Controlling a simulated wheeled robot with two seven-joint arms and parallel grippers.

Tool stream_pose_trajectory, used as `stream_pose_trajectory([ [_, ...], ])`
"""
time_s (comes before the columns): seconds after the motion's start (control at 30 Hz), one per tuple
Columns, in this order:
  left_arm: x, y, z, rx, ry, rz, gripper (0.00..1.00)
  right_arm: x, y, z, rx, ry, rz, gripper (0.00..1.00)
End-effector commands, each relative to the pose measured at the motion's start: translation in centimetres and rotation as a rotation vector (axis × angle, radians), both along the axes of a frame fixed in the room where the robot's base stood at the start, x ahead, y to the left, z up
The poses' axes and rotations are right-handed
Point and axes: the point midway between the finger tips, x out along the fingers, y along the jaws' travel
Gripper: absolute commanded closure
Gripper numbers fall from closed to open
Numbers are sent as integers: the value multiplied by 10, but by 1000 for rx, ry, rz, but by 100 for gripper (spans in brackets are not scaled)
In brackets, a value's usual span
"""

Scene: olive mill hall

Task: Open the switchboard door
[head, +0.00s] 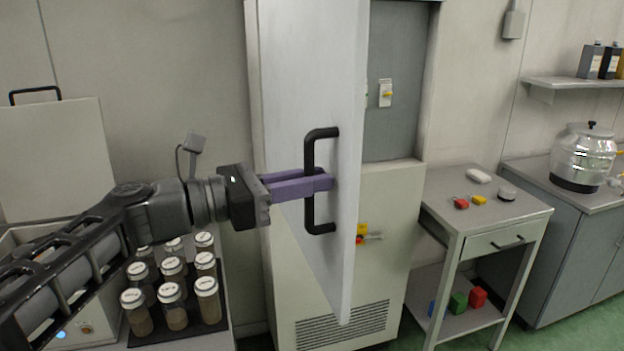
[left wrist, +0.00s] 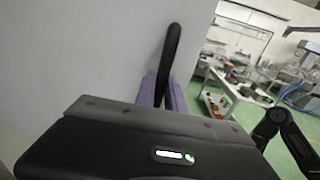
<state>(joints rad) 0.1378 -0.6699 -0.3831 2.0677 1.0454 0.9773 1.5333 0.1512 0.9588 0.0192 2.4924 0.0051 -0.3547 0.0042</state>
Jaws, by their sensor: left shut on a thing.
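The switchboard door (head: 290,70) is a pale grey panel standing ajar, swung out from its cabinet (head: 385,215). The grey inside of the cabinet (head: 398,60) shows to the right of the door, with a small yellow-handled switch (head: 385,93) in it. The door has a black bow handle (head: 309,150). My left gripper (head: 322,183) has its purple fingers shut on the upright bar of the handle. In the left wrist view the handle (left wrist: 172,50) rises between the purple fingers (left wrist: 160,90), beside the door face (left wrist: 80,50). My right gripper is not in view.
A small table (head: 510,210) with red and yellow pieces stands right of the cabinet. A cabinet counter with a steel vessel (head: 585,155) is farther right. At lower left, several lidded jars (head: 172,305) stand on a dark tray below my left arm.

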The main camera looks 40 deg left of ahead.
Motion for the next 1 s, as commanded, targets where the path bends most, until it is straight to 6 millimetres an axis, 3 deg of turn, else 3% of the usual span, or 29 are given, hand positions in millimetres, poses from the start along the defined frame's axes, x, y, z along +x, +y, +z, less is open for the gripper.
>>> stream_pose_trajectory([
  [0.3, 0, 0, 0, 1, 0, 0, 64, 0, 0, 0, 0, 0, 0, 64],
  [0.63, -3, 2, 0, 0, -1, 1, 64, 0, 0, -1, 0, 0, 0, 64],
  [1.0, -50, 27, -1, 2, -3, 3, 64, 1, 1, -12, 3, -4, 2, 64],
])
